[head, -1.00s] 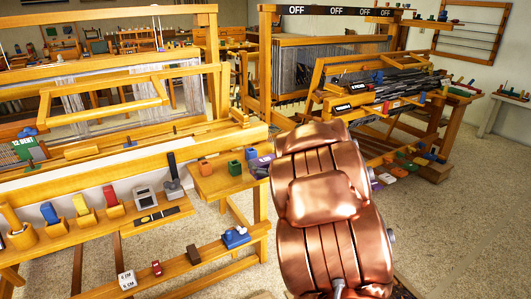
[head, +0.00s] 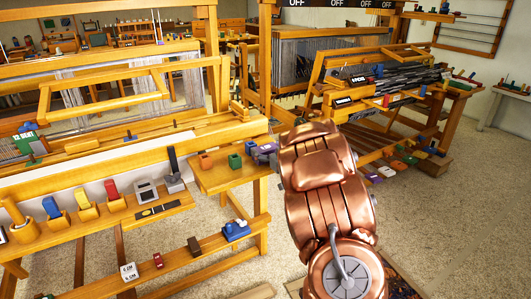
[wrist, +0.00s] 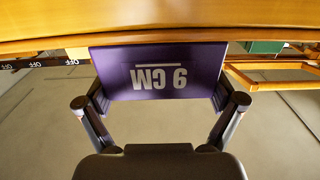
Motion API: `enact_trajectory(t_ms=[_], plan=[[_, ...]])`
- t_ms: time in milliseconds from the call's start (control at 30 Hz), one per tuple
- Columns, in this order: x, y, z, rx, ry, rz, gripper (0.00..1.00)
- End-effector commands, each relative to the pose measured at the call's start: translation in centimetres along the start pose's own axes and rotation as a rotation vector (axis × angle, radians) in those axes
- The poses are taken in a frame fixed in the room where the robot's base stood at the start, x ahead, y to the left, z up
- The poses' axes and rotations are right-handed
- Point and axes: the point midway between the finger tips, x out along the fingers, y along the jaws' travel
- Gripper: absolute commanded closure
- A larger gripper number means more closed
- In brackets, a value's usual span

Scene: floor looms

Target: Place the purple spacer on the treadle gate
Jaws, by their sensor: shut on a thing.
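In the head view the purple spacer (head: 266,148) shows at the right end of the small wooden shelf, just left of my copper arm. The arm hides most of the gripper there. A wooden edge lies close beyond the spacer in the wrist view; I cannot tell whether they touch. I cannot tell for sure which part is the treadle gate.
An orange block (head: 205,161) and a green block (head: 235,162) sit on the shelf (head: 222,181). The left loom's lower rail carries a blue block (head: 235,231). Coloured pieces (head: 400,165) line the right loom's low bar. Open floor (head: 440,230) lies at right.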

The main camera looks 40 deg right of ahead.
Motion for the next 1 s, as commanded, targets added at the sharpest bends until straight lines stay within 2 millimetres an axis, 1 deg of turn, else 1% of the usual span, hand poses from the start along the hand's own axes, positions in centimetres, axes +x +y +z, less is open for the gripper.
enact_trajectory(t_ms=[33,100,367,500,533,567,867,1000], plan=[[0.01,0.03,0.72,0.001,-0.001,0.001,0.45],[0.03,-0.01,1.11,-0.001,0.001,0.000,0.45],[0.03,-0.03,1.10,-0.003,0.003,-0.001,0.45],[0.04,-0.04,1.46,-0.002,0.003,-0.001,0.45],[0.04,-0.04,1.40,-0.002,0.003,-0.001,0.04],[0.04,-0.04,1.39,-0.002,0.003,-0.001,0.01],[0.03,-0.04,1.40,-0.002,0.003,-0.001,0.00],[-0.12,-0.02,1.04,-0.002,0.002,0.000,0.00]])
